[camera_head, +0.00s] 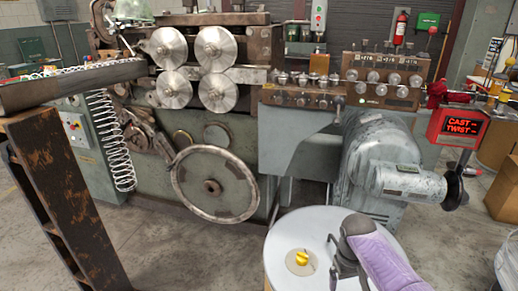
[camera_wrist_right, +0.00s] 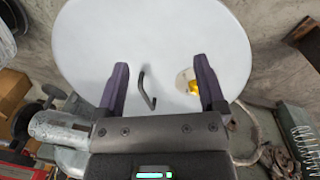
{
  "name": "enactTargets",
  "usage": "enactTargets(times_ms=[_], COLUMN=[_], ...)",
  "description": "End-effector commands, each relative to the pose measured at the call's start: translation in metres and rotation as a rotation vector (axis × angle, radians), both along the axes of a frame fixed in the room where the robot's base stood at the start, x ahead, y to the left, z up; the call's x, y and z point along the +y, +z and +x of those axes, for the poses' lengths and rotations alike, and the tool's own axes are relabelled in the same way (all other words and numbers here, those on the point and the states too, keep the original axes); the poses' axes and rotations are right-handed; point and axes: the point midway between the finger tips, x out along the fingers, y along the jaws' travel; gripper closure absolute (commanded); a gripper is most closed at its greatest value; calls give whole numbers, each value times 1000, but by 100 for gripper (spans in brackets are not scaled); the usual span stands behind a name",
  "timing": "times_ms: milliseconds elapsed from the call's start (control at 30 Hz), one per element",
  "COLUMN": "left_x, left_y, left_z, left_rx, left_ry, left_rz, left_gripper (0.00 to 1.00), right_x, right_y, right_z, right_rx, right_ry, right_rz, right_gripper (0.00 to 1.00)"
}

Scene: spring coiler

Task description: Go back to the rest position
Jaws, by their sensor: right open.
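My right gripper (camera_head: 336,262) is over the round white table in the head view, with its purple arm coming from the lower right. In the right wrist view the gripper (camera_wrist_right: 160,76) is open, its two purple fingers apart with nothing held between them. A thin dark bent rod (camera_wrist_right: 147,90) shows between the fingers; I cannot tell its height above the table. A small yellow object (camera_head: 301,257) sits on a beige disc (camera_head: 293,269) left of the gripper; the yellow object also shows beside one finger in the wrist view (camera_wrist_right: 193,87). My left gripper is not in view.
The round white table (camera_head: 285,233) stands below the right gripper. A large green machine (camera_head: 270,193) with rollers and a handwheel (camera_head: 184,185) is behind it. A rusty stand (camera_head: 65,195) is at left, and a red display box (camera_head: 458,128) at right. Floor is clear at front left.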

Motion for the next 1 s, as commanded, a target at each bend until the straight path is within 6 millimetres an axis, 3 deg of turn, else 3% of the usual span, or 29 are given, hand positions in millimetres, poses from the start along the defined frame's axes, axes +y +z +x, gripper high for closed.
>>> enactTargets(times_ms=[167, 467, 500, 667, 800, 900, 1000], left_x=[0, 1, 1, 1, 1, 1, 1], left_y=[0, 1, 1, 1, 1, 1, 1], left_z=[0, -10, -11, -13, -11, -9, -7], left_rx=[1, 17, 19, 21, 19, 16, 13], left_ry=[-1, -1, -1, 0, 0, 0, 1], left_rz=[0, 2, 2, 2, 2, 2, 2], left_gripper=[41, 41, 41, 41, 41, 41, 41], right_x=[-60, -196, -198, -219, -239, -250, -258], right_y=[5, 34, 10, -74, -137, -168, -187], right_z=[-6, -40, -52, -115, -195, -262, -329], right_rx=[0, 0, 10, 14, 23, 35, 48], right_ry=[-85, -291, -273, -197, -91, 4, 103], right_rz=[-72, -243, -256, -332, -394, -423, -430], right_gripper=[10, 10, 10, 10, 10, 10, 10])
